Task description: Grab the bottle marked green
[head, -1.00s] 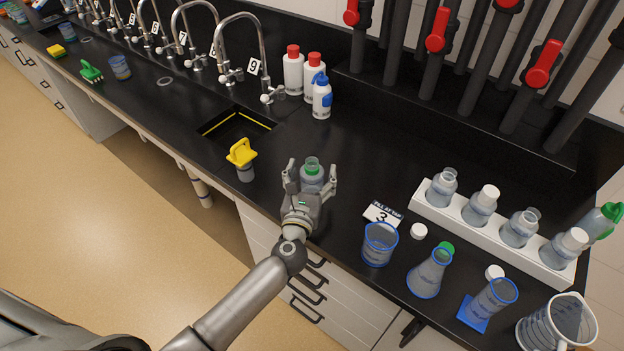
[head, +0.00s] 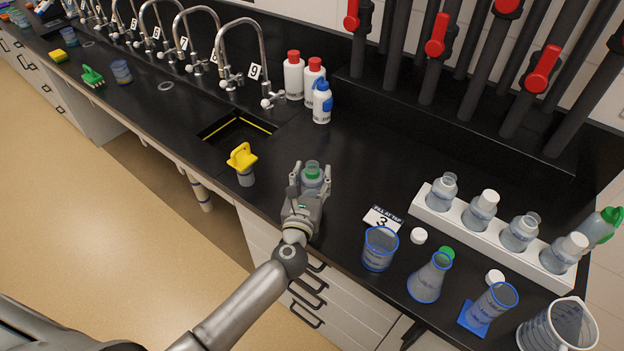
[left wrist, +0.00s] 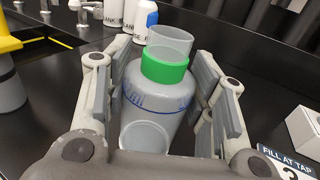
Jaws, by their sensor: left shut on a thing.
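The bottle marked green (head: 312,178) is a clear, greyish bottle with a green band around its neck and an open mouth. It stands upright on the black counter near the front edge. The left wrist view shows the bottle (left wrist: 160,95) between the two fingers, its green band facing me. My left gripper (head: 311,180) is shut on the bottle's body, one finger on each side; the left wrist view shows this gripper (left wrist: 160,105) too. The bottle's lower part is hidden by the gripper's palm. My right gripper is not in view.
A white rack (head: 450,221) with several bottles stands to the right. A beaker (head: 379,250), a flask (head: 428,278) and a cylinder (head: 490,305) stand before it. A "FILL AT TAP 3" card (head: 383,219) lies nearby. A yellow-topped container (head: 243,163) and a sink (head: 235,131) are left.

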